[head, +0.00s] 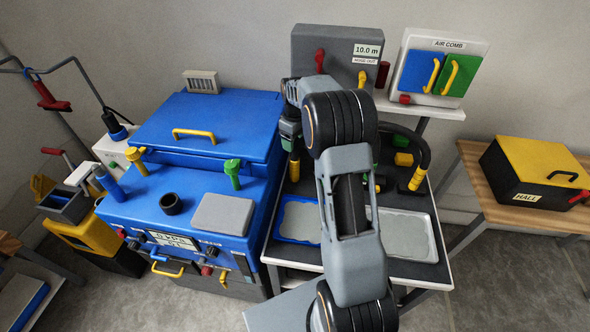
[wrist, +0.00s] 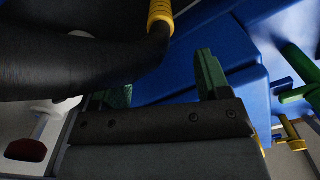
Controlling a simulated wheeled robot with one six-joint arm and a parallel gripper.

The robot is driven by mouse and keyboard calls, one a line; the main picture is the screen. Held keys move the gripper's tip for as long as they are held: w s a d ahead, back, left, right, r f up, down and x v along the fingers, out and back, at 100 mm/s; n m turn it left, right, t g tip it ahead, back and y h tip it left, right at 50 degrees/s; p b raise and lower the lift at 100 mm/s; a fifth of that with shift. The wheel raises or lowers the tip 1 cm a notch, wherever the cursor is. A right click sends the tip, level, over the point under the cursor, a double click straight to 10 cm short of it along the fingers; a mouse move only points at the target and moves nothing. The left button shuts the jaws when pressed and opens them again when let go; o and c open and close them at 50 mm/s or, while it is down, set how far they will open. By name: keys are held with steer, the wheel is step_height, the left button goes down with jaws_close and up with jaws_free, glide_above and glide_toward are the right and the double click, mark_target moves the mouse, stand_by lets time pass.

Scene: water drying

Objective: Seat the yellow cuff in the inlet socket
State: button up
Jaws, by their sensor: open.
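The yellow cuff (head: 294,170) is at the end of a black hose, low beside the blue machine's right side in the head view. It also shows at the top of the wrist view (wrist: 160,12), with the thick hose (wrist: 80,65) crossing the upper left close to the camera. My gripper (wrist: 160,82) is open, its green fingers apart below the hose and cuff; I see no grip on either. In the head view my arm hides most of it. A round black socket (head: 171,203) stands on the blue machine's top, apart from the cuff; it may be the inlet socket.
The dark table (head: 410,268) holds shallow trays and the hose's other yellow-ended side (head: 415,181). A yellow-lidded box (head: 535,160) stands far right.

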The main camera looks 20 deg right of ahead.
mark_target(295, 159)
step_height(295, 159, down, 12)
steer(key=shift+p, duration=0.8)
steer(key=shift+c, duration=0.4)
steer(key=c, duration=1)
steer(key=shift+o, duration=0.2)
steer(key=shift+r, duration=0.15)
